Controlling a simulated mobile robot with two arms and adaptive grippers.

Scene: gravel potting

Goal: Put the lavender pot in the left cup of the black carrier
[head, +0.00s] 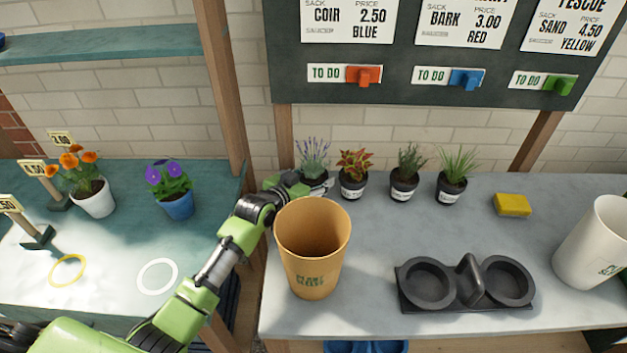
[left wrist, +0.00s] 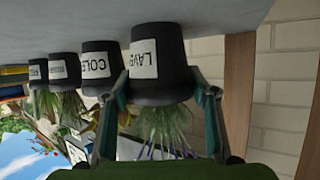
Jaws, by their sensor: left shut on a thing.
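The lavender pot (head: 314,178), a small black pot with purple flower spikes, is at the left end of a row at the back of the grey counter. My left gripper (head: 311,187) is shut on it. In the left wrist view the lavender pot (left wrist: 155,62) shows upside down between the two fingers, its label partly readable; its base appears at the counter surface. The black carrier (head: 467,284) lies on the front right of the counter, with a left cup (head: 428,281), a right cup (head: 508,281) and a handle between them. Both cups are empty. My right gripper is not in view.
A tall tan pot (head: 312,250) stands beside my left arm, between the lavender and the counter front. Other potted plants (head: 353,178) stand right of the lavender. A yellow sponge (head: 512,205) and a white pot (head: 594,245) are at right. The middle counter is clear.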

